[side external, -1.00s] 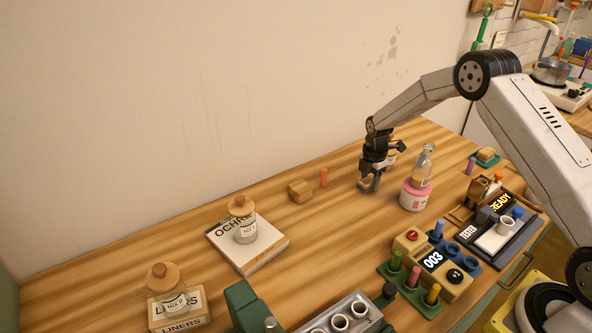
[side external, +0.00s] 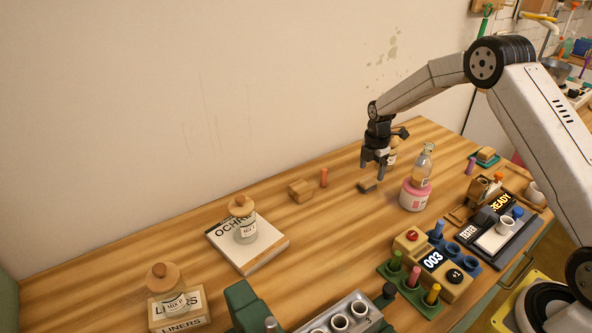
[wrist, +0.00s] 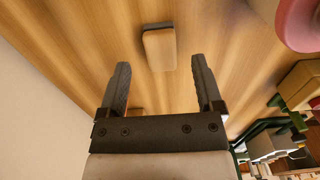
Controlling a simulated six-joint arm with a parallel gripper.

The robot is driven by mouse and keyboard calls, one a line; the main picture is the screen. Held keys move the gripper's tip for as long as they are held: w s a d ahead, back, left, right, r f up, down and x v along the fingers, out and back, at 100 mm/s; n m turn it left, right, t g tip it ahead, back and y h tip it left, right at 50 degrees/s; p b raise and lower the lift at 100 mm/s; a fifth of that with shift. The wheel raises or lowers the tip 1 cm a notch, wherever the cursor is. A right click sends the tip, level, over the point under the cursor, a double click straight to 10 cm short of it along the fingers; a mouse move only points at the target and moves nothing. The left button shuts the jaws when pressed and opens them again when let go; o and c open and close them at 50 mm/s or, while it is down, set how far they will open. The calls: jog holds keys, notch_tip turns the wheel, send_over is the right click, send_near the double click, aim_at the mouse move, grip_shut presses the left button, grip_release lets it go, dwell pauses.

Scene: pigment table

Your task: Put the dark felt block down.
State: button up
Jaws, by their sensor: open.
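The dark felt block (side external: 368,186) lies on the wooden table, left of the pink-lidded jar. In the wrist view the block (wrist: 160,50) shows a pale wooden body with a dark strip along its far edge. My gripper (side external: 372,173) is open and empty just above the block, apart from it. In the wrist view the open fingers (wrist: 160,66) point toward the block, with clear gaps on both sides.
Bare table lies in front.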

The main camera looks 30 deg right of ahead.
aim_at(370, 180)
notch_tip(370, 180, up, 8)
dwell(0.4)
dwell(0.5)
jog(key=s+a+m+t, duration=0.1)
jog(key=s+a+m, duration=0.3)
jog(key=s+m, duration=0.2)
jog(key=s+a+r+m, duration=0.1)
jog(key=s+a+m, duration=0.4)
jog(key=s, duration=0.5)
jog(key=s+a+r+m+t, duration=0.1)
jog(key=s+a+m, duration=0.4)
jog(key=s+m, duration=0.2)
jog(key=shift+s+t, duration=0.3)
jog(key=shift+s, duration=0.4)
